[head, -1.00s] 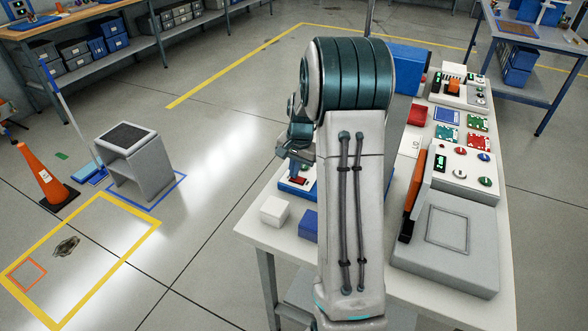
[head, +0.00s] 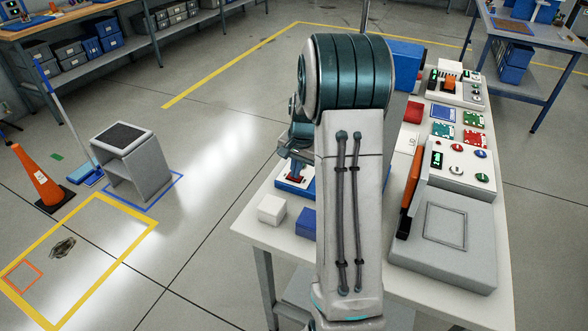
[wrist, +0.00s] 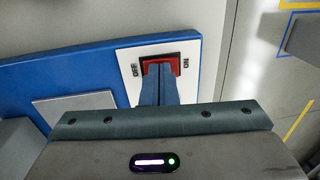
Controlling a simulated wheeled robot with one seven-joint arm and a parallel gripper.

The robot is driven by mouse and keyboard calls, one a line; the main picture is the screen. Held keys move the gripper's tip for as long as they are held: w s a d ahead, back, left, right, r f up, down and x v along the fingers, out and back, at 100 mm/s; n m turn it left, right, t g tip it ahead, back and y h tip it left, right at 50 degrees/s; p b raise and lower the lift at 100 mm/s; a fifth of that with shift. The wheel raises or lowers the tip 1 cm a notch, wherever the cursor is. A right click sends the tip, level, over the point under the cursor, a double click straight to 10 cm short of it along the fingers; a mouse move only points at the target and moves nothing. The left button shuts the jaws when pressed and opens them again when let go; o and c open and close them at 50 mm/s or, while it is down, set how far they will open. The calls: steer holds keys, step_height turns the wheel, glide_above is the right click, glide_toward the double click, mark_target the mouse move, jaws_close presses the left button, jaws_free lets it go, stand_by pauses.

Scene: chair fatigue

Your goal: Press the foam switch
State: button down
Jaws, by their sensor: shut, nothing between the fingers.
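The switch, a red rocker (wrist: 177,67), sits in a white plate (wrist: 125,54) marked OFF on the left and ON on the right in the wrist view. The plate is on a blue base (wrist: 65,72). My gripper (wrist: 159,68) is shut and empty, its fingertips over the rocker and hiding much of it. I cannot tell whether they touch it. In the head view my gripper (head: 299,163) points down over the blue base (head: 287,186) near the table's left edge, partly hidden by my arm.
A white block (head: 271,209) and a blue block (head: 306,223) stand in front of the base on the table (head: 262,236). To the right are a grey machine (head: 445,240) with an orange part and several coloured cards. A grey stool (head: 137,170) and an orange cone (head: 40,178) stand on the floor.

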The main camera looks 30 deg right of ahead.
steer(key=shift+r, duration=0.1)
step_height(320, 180, up, 14)
steer(key=s+d+p, duration=0.1)
steer(key=shift+s+p, duration=0.2)
steer(key=shift+p, duration=0.1)
stand_by(0.5)
